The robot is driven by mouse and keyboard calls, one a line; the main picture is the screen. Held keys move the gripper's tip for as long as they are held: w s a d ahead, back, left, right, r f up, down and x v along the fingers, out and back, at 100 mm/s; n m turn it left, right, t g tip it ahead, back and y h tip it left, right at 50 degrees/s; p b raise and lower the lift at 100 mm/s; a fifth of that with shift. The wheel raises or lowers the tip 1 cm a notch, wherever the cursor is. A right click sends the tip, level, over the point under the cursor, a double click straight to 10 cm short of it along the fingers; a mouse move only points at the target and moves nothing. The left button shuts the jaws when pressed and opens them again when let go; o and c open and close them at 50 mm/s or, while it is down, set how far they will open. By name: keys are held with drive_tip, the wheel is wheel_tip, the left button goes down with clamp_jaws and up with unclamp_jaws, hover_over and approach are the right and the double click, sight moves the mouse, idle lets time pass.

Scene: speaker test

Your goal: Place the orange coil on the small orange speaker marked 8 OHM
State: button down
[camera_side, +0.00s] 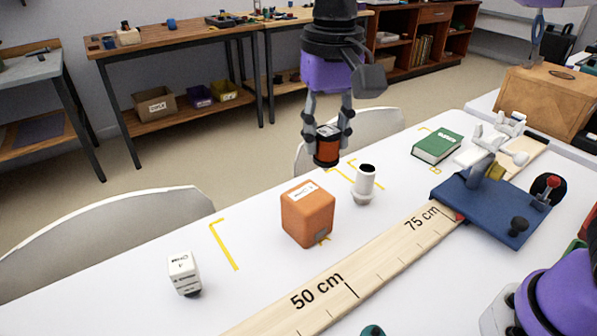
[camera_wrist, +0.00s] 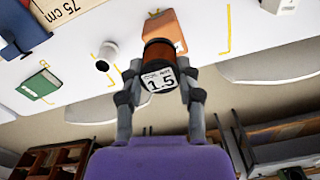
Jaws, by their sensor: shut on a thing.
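The orange coil (camera_side: 327,148) is a copper-orange spool with black ends, held above the table in the side view. In the wrist view the coil (camera_wrist: 159,56) shows a white label reading 1.5. My gripper (camera_side: 327,138) is shut on the coil, with a finger on each side; it also shows in the wrist view (camera_wrist: 159,85). The orange speaker (camera_side: 308,218) is a rounded box on the table with a white label on top, too small to read. It is lower and nearer the camera than the coil. In the wrist view the speaker (camera_wrist: 165,28) is partly hidden behind the coil.
A white cylinder (camera_side: 364,184) with a dark top stands right of the speaker. A small white block (camera_side: 184,273) stands at the left. A wooden ruler (camera_side: 385,251) runs along the front. A blue base (camera_side: 487,209) and a green book (camera_side: 437,147) are at right.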

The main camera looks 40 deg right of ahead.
drive_tip(key=s+a+r, duration=0.3)
drive_tip(key=s+a, duration=0.1)
drive_tip(key=a, duration=0.3)
approach(307, 194)
drive_tip(key=shift+f, duration=1.85)
drive_tip(key=shift+f, duration=0.15)
drive_tip(key=c, duration=0.5)
unclamp_jaws()
